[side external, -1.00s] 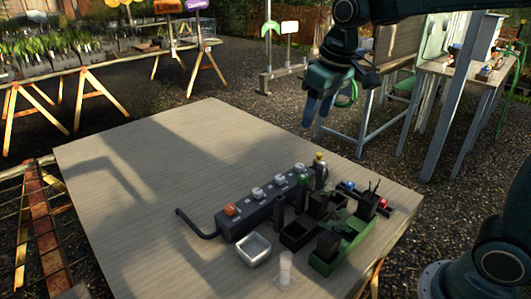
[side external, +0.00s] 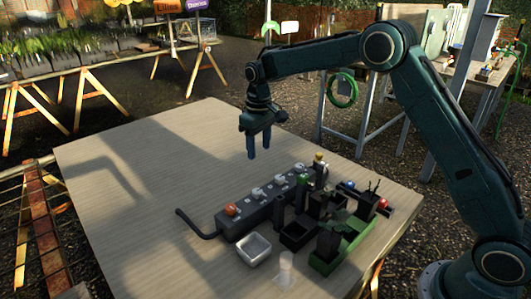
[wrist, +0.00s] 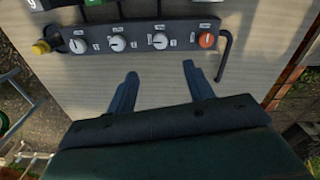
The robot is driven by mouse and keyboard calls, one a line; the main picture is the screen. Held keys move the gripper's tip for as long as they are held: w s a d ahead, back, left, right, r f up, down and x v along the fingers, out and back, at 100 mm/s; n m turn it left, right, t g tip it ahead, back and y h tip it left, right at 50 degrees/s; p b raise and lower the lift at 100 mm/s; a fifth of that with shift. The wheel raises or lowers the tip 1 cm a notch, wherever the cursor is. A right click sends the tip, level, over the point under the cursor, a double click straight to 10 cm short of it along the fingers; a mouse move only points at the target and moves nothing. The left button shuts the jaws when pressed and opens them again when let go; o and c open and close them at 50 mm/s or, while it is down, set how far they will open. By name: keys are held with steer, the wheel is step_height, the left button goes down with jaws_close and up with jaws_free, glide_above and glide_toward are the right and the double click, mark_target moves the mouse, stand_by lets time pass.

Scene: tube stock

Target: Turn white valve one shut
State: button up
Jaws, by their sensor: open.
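A dark grey valve bar (side external: 244,223) lies on the table and carries a row of three white valves and one orange valve (side external: 231,210). In the wrist view the white valves are the left one (wrist: 77,46), the middle one (wrist: 118,43) and the right one (wrist: 160,41), beside the orange one. Small labels sit by the valves, but I cannot read which is valve one or tell their settings surely. My gripper (side external: 258,151) is open and empty, fingers pointing down, above the table behind the bar. In the wrist view its fingertips (wrist: 160,70) show apart from the bar.
A bent black pipe (side external: 192,222) leaves the bar's orange end, and a yellow-capped fitting (wrist: 40,47) is at the other end. A white square dish (side external: 254,249), a green tray (side external: 325,267) and dark holders crowd the front. The table's left and back are clear.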

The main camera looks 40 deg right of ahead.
mark_target(258, 190)
steer(key=shift+w+f, duration=0.45)
steer(key=shift+f, duration=0.4)
steer(key=shift+f, duration=0.15)
step_height(258, 190, down, 14)
steer(key=shift+r, duration=0.25)
steer(key=c, duration=1)
